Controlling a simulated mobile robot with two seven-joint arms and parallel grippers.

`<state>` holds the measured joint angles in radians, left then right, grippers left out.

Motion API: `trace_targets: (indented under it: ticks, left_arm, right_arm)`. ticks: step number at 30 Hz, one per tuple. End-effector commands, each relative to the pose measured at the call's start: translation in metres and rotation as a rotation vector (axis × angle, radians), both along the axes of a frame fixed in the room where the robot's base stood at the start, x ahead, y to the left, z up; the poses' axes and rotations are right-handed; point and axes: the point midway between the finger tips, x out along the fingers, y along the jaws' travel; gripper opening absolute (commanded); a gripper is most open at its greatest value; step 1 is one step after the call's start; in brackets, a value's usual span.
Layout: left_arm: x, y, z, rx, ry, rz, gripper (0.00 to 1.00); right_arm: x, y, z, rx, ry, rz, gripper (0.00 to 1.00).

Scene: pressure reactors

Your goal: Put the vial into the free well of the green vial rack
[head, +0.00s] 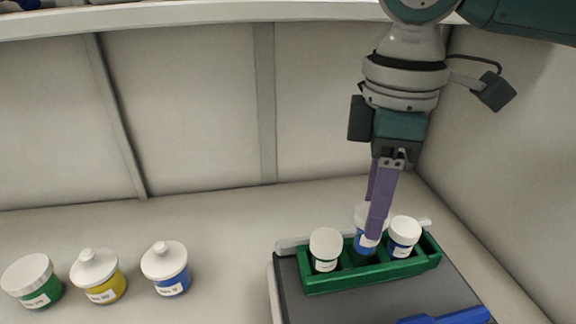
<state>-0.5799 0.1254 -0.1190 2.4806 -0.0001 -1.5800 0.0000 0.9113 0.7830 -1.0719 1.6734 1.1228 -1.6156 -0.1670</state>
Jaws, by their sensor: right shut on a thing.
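The green vial rack (345,282) lies on a dark flat-topped device at the lower right. A green vial with a white cap (326,250) stands in its left well. A blue vial with a white cap (403,236) stands in its right well. My right gripper (376,232) points down over the middle of the rack, shut on another blue vial (362,243) with a white cap. That vial is partly hidden behind the finger. It is at the middle well, between the other two vials; I cannot tell how deep it sits. My left gripper is not in view.
The dark device (400,295) carries the rack, with a blue object (450,317) at its front. A green jar (32,281), a yellow jar (98,276) and a blue jar (166,268) stand on the left. Walls close the back and right. The counter between jars and device is clear.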

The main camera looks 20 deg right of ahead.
Motion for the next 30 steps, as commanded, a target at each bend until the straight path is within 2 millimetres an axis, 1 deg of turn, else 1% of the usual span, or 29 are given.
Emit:
trace_targets:
  ticks: [1, 3, 6, 14, 20, 21, 28, 29, 30]
  left_arm:
    - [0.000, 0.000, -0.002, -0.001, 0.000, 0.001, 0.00]
    - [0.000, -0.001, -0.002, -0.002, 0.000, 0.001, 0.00]
    - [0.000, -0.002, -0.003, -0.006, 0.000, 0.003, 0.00]
    - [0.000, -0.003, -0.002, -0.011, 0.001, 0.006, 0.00]
    - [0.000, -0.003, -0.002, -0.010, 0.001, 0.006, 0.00]
    - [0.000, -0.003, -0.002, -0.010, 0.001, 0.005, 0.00]
    - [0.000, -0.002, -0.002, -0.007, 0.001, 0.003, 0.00]
    - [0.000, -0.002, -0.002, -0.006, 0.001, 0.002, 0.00]
    - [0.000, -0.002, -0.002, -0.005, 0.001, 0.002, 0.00]
  right_arm:
    - [-0.001, 0.000, -0.011, 0.001, 0.006, -0.001, 0.00]
    - [-0.001, 0.000, -0.020, -0.001, 0.004, -0.001, 0.00]
    - [0.000, 0.000, -0.027, 0.000, 0.002, 0.000, 0.00]
    - [0.000, 0.000, -0.027, 0.001, 0.001, 0.000, 0.00]
    - [0.000, 0.000, -0.033, 0.000, 0.002, -0.001, 0.00]
    - [0.000, 0.000, -0.034, 0.001, 0.001, -0.001, 0.46]
    - [0.000, 0.000, -0.033, 0.001, 0.001, -0.001, 0.72]
    - [0.000, 0.000, -0.033, 0.001, 0.001, -0.001, 0.75]
    - [0.000, 0.000, -0.033, 0.001, 0.001, -0.001, 0.75]
